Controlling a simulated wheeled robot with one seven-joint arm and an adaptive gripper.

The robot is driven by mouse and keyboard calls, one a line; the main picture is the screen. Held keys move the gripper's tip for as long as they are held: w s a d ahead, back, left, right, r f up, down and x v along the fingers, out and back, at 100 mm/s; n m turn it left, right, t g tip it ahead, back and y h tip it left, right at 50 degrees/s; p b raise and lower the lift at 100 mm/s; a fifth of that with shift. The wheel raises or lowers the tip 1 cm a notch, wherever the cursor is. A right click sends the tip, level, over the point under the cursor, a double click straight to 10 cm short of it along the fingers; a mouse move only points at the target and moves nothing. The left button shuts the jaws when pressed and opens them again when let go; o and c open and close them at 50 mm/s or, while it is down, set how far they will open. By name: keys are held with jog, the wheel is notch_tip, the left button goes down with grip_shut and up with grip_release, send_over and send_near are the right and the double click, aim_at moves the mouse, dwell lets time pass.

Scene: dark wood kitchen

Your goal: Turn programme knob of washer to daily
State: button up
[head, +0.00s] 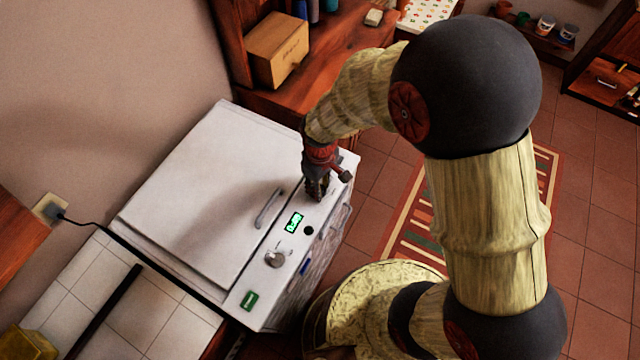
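The white washer (200,190) stands against the wall, with its lid down and a handle (267,208) on the lid. Its control strip runs along the right edge of the top. On it are a lit green display (293,222), a silver round knob (276,258), a small dark round part (309,230) and a green label or button (250,300). My gripper (317,192) points down at the far end of this strip, beyond the display. The fingers are small and dark, and what is beneath or between them is hidden. Knob markings are too small to read.
A wooden box (277,48) sits on the wooden counter behind the washer. A tiled counter (120,290) lies at the near left, with a black cord to a wall socket (48,208). A striped rug (405,215) covers floor to the right.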

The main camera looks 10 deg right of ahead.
jog(key=m+p, duration=0.1)
jog(key=m, duration=0.2)
jog(key=shift+m, duration=0.4)
jog(key=m, duration=0.3)
jog(key=shift+m+p, duration=0.3)
jog(key=m, duration=0.3)
jog(key=shift+m+p, duration=0.3)
jog(key=shift+p, duration=0.05)
jog(key=shift+m, duration=1.8)
jog(key=o, duration=1.1)
jog(key=shift+o, duration=0.3)
